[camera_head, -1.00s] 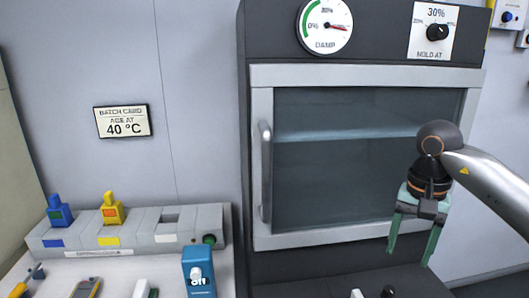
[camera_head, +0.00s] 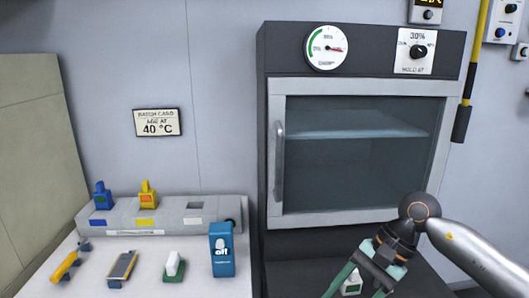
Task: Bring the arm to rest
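My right gripper (camera_head: 358,287) is in front of the lower right of the dark cabinet, pointing down and to the left. Its two green fingers are spread apart. A small white and green item (camera_head: 351,283) shows between the fingers; I cannot tell that they touch it. The fingertips reach the bottom edge of the picture. My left gripper is not in view.
The cabinet (camera_head: 262,120) has a shut glass door (camera_head: 350,150), a dial (camera_head: 327,48) and a knob (camera_head: 417,52).

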